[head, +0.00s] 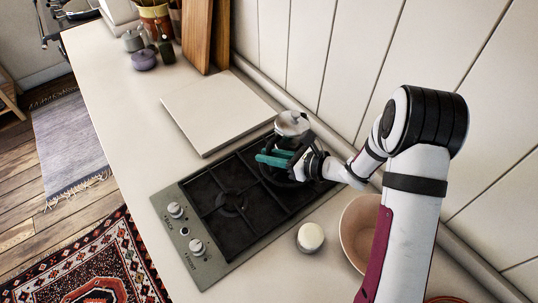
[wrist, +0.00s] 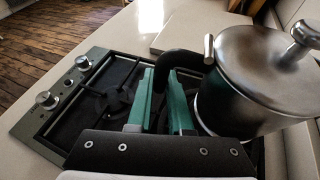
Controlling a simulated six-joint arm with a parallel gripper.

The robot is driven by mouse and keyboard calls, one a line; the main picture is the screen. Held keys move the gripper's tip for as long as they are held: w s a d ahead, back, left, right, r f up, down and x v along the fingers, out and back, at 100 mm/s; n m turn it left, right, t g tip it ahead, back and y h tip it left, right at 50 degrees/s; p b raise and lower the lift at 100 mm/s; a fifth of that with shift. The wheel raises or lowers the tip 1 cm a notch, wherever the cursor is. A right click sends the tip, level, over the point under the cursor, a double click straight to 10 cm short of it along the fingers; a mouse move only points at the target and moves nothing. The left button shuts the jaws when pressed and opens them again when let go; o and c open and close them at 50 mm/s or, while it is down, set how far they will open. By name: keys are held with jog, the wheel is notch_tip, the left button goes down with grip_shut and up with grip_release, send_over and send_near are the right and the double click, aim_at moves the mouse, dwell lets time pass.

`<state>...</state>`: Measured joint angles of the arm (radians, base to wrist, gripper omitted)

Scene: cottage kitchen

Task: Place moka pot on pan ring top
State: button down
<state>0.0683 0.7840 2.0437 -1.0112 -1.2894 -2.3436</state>
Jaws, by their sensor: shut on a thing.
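The moka pot (head: 291,124) is a metal pot with a knobbed lid and a black handle. It is upright above the far right part of the black gas hob (head: 215,236); I cannot tell whether its base touches the grate. My gripper (head: 274,158) has teal fingers closed on the pot's black handle. In the wrist view the pot (wrist: 262,75) fills the right side, with my gripper (wrist: 166,88) on its handle to the left. The front burner (head: 231,203) is bare. The rear burner is mostly hidden behind my gripper and the pot.
A pale square board (head: 217,110) lies left of the hob. A round white-topped jar (head: 310,236) and a pinkish bowl (head: 357,228) stand on the right. The panelled wall (head: 345,60) runs close behind the pot. Two knobs (head: 196,246) sit on the hob's front edge.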

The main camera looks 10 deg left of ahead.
jog(key=shift+f, duration=0.2)
jog(key=c, duration=0.8)
grip_release()
jog(key=shift+c, duration=0.2)
